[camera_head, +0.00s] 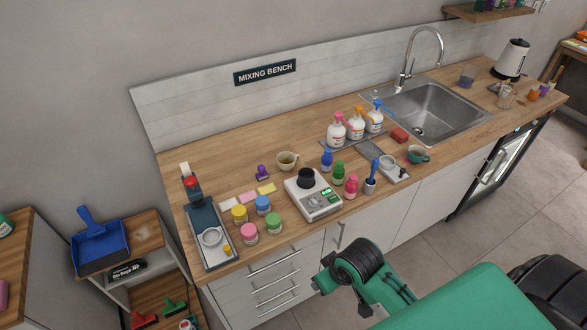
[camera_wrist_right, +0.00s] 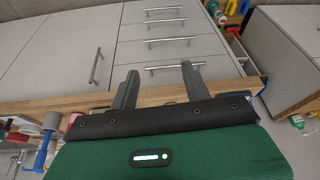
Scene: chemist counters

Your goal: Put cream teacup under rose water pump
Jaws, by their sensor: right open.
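The cream teacup (camera_head: 287,161) stands upright on the wooden counter, left of the pump bottles and behind the white scale (camera_head: 313,196). The pink-topped pump bottle (camera_head: 336,133), likely the rose water, stands at the left end of a row on a grey tray (camera_head: 369,148). Its label is too small to read. My right gripper (camera_wrist_right: 158,82) is open and empty in the right wrist view, with drawer fronts beyond its fingers. It is far from the teacup, in front of the counter. My left gripper is not in view.
An orange-topped pump bottle (camera_head: 356,122) and a blue-topped one (camera_head: 374,117) stand beside the pink one. Small coloured bottles, jars and a green cup (camera_head: 416,154) crowd the front. A sink (camera_head: 425,108) lies at right. The counter behind the teacup is clear.

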